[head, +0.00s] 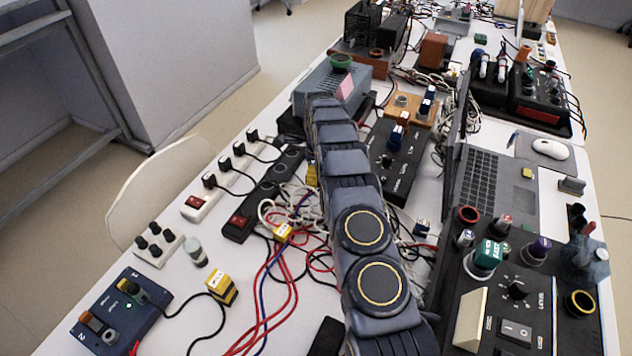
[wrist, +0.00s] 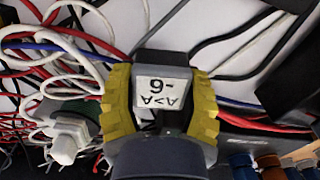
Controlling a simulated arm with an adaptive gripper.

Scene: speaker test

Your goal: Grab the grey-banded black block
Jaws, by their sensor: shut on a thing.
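In the wrist view, my gripper (wrist: 161,100) has its two yellow ridged fingers closed on the sides of a dark block (wrist: 158,63). The block is black to dark grey and carries a white label with upside-down black marks. Its lower part is hidden by the gripper, and I cannot clearly make out a separate grey band. Whether it still touches the table cannot be told. In the head view, my arm runs up the middle and hides the block and most of the gripper. A small yellow patch beside the arm may be a finger.
Red, blue and white cables (wrist: 75,50) lie around the block. A white connector (wrist: 68,140) is left of the fingers.

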